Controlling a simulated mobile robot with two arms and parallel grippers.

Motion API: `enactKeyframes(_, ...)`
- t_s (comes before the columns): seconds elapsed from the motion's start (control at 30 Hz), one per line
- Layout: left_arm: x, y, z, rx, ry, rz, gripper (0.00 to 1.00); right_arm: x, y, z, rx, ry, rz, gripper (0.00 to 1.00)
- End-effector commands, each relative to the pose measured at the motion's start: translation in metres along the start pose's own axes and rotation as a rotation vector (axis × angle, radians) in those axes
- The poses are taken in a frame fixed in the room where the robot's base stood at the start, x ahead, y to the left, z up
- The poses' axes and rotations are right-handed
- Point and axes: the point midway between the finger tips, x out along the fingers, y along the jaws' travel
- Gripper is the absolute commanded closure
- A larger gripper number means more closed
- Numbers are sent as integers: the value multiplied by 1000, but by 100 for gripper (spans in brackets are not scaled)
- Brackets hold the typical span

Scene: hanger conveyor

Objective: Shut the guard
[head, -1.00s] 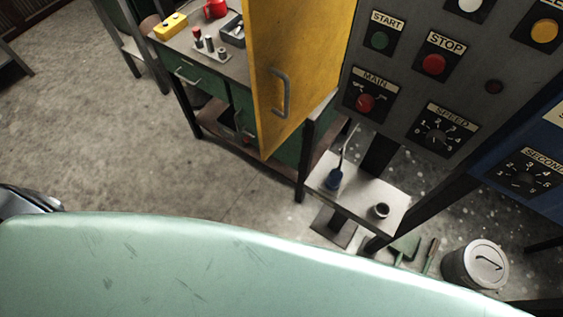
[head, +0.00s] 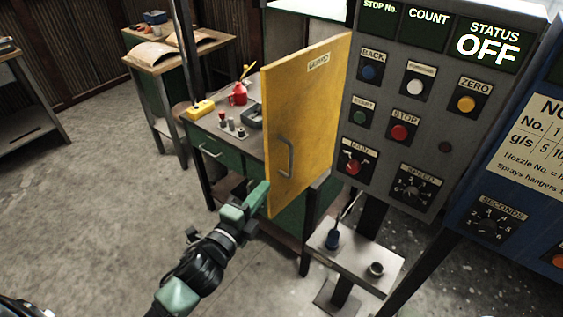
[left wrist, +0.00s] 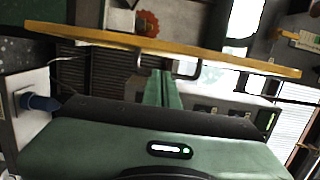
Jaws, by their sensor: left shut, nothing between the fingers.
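The guard (head: 306,122) is a yellow panel with a label near its top and a grey bar handle (head: 290,158) on the face towards me. It stands swung out, left of the grey control panel. My left gripper (head: 258,196) is shut and empty, at the guard's lower left edge and below left of the handle. In the left wrist view the guard (left wrist: 235,61) shows edge-on as a long yellow strip. There the gripper's shut green fingers (left wrist: 165,76) point at it, close to the dark handle (left wrist: 199,70). I cannot tell whether they touch. My right gripper is not in view.
The grey control panel (head: 432,110) stands right of the guard, its display reading OFF. A green workbench (head: 235,160) stands behind the guard.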

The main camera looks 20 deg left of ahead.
Motion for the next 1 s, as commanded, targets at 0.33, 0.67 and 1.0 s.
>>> enactKeyframes(0.33,50,-12,-2,9,4,-15,100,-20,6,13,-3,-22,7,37)
enactKeyframes(0.67,94,-8,-1,7,3,-11,100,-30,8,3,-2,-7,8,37)
enactKeyframes(1.0,99,-7,-2,7,4,-11,100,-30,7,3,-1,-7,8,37)
